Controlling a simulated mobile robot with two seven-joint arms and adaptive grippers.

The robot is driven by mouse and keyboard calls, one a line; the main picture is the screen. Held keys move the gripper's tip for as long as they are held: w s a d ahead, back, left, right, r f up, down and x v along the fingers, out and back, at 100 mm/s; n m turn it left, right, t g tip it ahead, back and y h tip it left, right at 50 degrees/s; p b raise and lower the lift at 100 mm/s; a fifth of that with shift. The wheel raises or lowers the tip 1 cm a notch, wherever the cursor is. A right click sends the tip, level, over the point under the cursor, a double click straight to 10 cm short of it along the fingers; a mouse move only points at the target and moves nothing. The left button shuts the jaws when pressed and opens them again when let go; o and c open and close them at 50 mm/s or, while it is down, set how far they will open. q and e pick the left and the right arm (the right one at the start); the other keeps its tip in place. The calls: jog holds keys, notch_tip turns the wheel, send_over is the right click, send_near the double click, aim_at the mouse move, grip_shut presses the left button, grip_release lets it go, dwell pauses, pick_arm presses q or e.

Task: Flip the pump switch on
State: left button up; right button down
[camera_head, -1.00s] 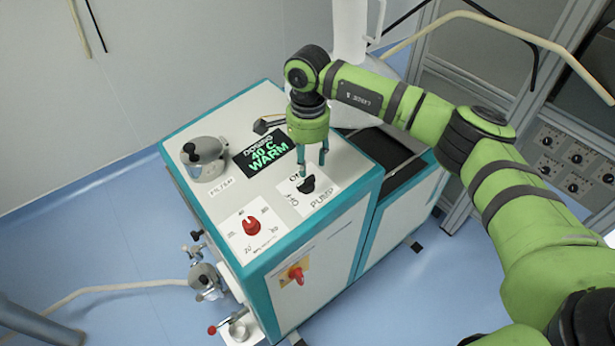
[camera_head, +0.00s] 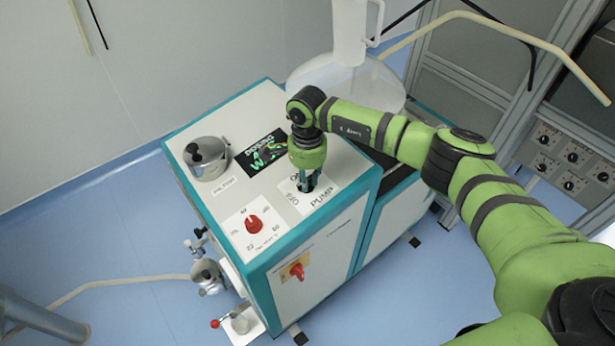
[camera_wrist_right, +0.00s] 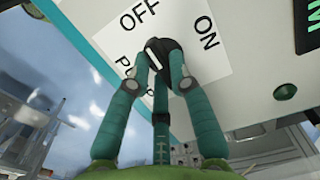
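The pump switch (camera_wrist_right: 156,50) is a black rotary knob with a white mark, on a white label reading OFF, ON and PUMP (camera_head: 322,197). In the right wrist view the white mark faces the OFF side. My right gripper (camera_head: 308,185) points down onto the knob from above. In the right wrist view its fingertips (camera_wrist_right: 157,60) meet the knob on both sides, with a third finger below, and look closed around it. In the head view the fingers mostly hide the knob. My left gripper is not in view.
The white and teal machine (camera_head: 330,235) also carries a red dial (camera_head: 254,223), a dark display (camera_head: 262,153), a metal lidded pot (camera_head: 206,157) and a red front switch (camera_head: 297,271). A clear funnel-like vessel (camera_head: 340,80) stands behind my arm. Grey cabinets are at right.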

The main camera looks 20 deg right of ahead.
dwell(0.3)
jog(key=m+b, duration=0.3)
jog(key=m, duration=0.1)
jog(key=shift+f+t, duration=0.2)
jog(key=shift+t, duration=0.1)
jog(key=m+t+b, duration=0.1)
jog(key=m+b, duration=0.4)
jog(key=shift+s+a, duration=0.1)
jog(key=shift+a, duration=0.05)
jog(key=m+b, duration=0.2)
jog(key=m, duration=0.1)
jog(key=m+b, duration=0.2)
jog(key=shift+a+m+t+h+b, duration=0.15)
jog(key=shift+m+t+h+b, duration=0.15)
jog(key=shift+m+b, duration=0.1)
jog(key=shift+a+r+m+b, duration=0.1)
jog(key=shift+r+m+b, duration=0.05)
jog(key=shift+m+b, duration=1.25)
jog(key=c, duration=1.1)
grip_release()
